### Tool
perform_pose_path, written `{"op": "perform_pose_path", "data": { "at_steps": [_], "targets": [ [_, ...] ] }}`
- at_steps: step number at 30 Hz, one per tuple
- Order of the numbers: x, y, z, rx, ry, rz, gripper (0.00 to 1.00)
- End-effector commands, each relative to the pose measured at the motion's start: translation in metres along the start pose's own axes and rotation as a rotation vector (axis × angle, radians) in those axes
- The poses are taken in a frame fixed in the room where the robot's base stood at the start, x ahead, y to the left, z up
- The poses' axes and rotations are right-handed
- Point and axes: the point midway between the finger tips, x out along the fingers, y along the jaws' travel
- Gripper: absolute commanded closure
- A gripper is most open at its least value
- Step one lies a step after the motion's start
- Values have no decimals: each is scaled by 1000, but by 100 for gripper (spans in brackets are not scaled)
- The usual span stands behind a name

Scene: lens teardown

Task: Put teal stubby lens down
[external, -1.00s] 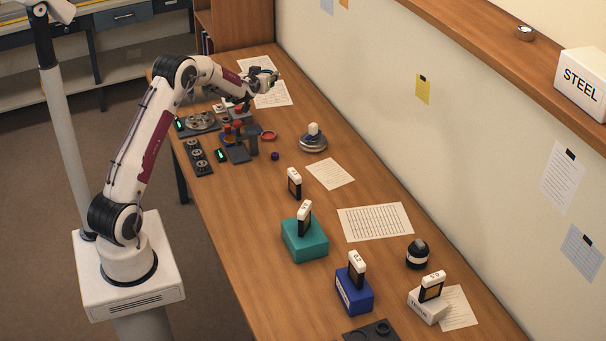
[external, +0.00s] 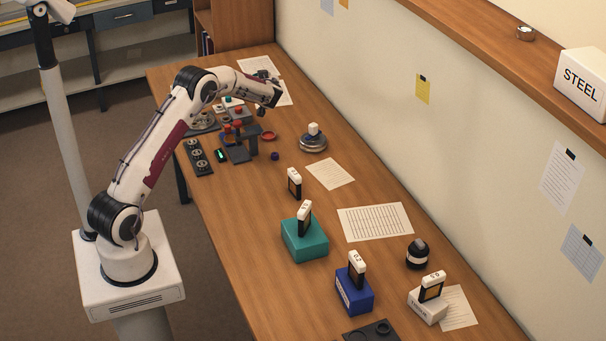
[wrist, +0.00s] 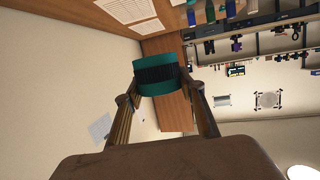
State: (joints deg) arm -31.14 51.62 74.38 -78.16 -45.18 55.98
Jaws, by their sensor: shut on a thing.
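The teal stubby lens (wrist: 157,77) is held between the two fingers of my gripper (wrist: 162,95) in the wrist view. It is short and wide, with a black ribbed band around its middle and teal at both ends. Its far side is hidden. In the external view my gripper (external: 266,102) is over the far end of the wooden table (external: 215,240), by the papers there. The lens is too small and dark to make out clearly in that view.
Below and left of my gripper are a dark stand (external: 240,150) with red-topped parts and a tray of round parts (external: 197,157). A round metal base with a white block (external: 313,140) stands to the right. Teal (external: 304,240) and blue (external: 354,292) boxes are nearer the front.

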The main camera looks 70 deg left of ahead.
Motion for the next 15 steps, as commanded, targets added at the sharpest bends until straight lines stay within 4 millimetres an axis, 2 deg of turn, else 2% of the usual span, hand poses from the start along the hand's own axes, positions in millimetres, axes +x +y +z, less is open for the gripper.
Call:
{"op": "perform_pose_path", "data": {
  "at_steps": [10,15],
  "targets": [
    [-8,12,51,-50,0,-166,90],
    [-13,19,68,-62,1,-202,90]
  ]
}}
